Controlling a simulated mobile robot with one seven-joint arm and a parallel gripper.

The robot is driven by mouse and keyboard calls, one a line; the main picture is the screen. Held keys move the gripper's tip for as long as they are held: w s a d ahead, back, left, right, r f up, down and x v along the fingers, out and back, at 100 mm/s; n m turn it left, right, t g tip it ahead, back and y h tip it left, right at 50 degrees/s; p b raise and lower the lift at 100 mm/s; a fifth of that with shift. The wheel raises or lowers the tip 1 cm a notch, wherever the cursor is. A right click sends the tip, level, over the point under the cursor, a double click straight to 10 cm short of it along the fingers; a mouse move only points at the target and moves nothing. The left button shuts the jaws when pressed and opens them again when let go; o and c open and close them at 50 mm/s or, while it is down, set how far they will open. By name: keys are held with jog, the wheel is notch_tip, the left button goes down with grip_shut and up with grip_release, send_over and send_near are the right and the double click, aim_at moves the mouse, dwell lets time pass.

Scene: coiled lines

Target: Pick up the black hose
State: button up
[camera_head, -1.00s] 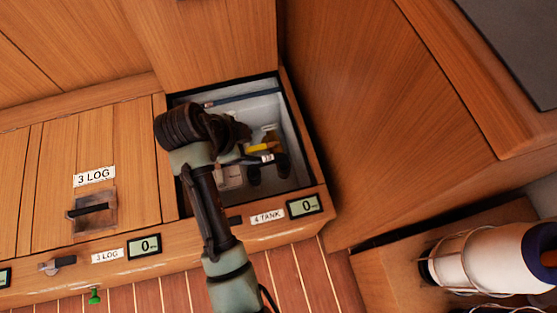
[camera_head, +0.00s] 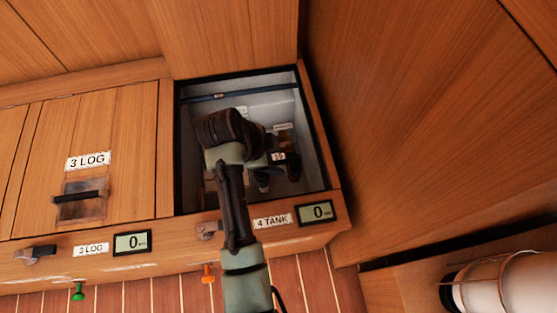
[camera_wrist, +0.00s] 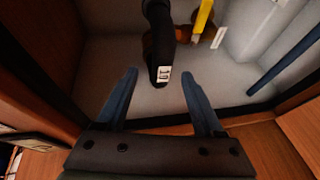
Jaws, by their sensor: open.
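A black hose (camera_wrist: 160,38) with a white number tag is in the open compartment labelled 4 TANK. In the wrist view it comes down from the top edge and ends just ahead of my fingers. My gripper (camera_wrist: 159,76) is open, its two fingers apart on either side of the line of the hose's tagged end, with nothing held. In the head view, the hose (camera_head: 294,170) shows only partly, right of my wrist. My arm hides my fingertips and much of the compartment there.
The compartment has pale inner walls (camera_head: 312,130) and a dark rim. A blue line (camera_wrist: 284,67) runs along one side. A yellow piece (camera_wrist: 203,17) and a brown thing (camera_wrist: 183,22) lie beside the hose. A closed 3 LOG lid (camera_head: 120,140) is left; a wooden panel (camera_head: 400,120) rises right.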

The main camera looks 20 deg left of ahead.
aim_at(277, 158)
jog(key=b+x, duration=0.2)
jog(key=x, duration=0.2)
jog(key=shift+a+f+b, duration=0.1)
jog(key=shift+a+b, duration=0.1)
jog(key=shift+b, duration=0.2)
grip_shut()
